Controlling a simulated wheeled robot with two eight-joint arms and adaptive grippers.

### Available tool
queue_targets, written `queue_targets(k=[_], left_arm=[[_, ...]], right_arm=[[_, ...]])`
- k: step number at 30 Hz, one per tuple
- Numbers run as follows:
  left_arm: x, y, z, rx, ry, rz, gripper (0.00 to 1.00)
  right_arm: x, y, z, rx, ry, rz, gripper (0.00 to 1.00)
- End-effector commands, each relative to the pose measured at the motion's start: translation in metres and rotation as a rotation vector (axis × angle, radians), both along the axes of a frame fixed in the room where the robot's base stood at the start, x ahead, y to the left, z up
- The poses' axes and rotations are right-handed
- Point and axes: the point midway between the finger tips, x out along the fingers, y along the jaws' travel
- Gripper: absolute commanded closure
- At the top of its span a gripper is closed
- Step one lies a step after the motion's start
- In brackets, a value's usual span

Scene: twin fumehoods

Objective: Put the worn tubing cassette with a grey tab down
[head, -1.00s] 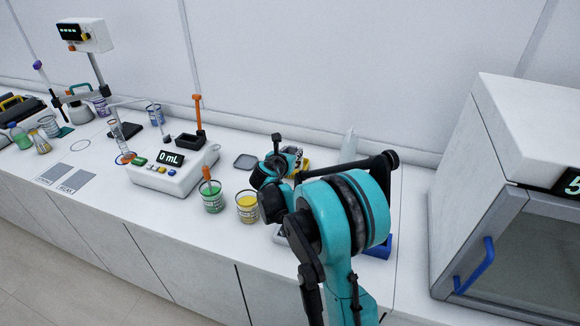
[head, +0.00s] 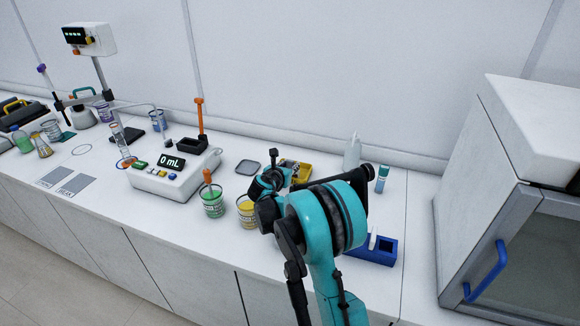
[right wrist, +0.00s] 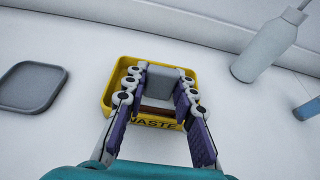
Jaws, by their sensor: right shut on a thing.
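The worn tubing cassette shows in the right wrist view as a grey tab (right wrist: 164,82) with a narrow brownish part below it. My right gripper (right wrist: 167,88) is shut on it, one finger on each side. The cassette is over or inside a yellow tray (right wrist: 107,97) marked WASTE; I cannot tell whether it touches the bottom. In the head view the yellow tray (head: 304,174) is partly hidden behind my right gripper (head: 286,177), and the cassette cannot be made out. My left gripper is not in view.
A dark grey flat dish (head: 248,167) lies left of the tray. A white bottle (head: 352,152) and a teal-capped tube (head: 382,178) stand to the right. Beakers of green (head: 213,206) and yellow liquid (head: 246,213) stand in front. A blue rack (head: 372,252) sits near my arm.

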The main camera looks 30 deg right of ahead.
Motion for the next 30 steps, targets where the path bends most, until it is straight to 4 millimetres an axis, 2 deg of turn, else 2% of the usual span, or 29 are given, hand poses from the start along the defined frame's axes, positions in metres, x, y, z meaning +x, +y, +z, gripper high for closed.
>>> queue_targets(k=[1, 3, 14, 17, 30], left_arm=[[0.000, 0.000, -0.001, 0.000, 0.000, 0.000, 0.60], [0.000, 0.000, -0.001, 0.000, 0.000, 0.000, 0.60], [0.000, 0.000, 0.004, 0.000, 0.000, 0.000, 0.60], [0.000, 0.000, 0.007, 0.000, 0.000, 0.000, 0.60], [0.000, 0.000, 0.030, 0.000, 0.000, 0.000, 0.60]], right_arm=[[0.000, 0.000, -0.001, 0.000, 0.000, 0.000, 0.66], [0.000, 0.000, -0.001, 0.000, 0.000, 0.000, 0.53], [0.000, 0.000, 0.004, 0.000, 0.000, 0.000, 0.53], [-0.007, 0.010, 0.009, 0.000, 0.000, 0.002, 0.53], [-0.062, 0.074, 0.040, 0.000, 0.000, 0.003, 0.53]])
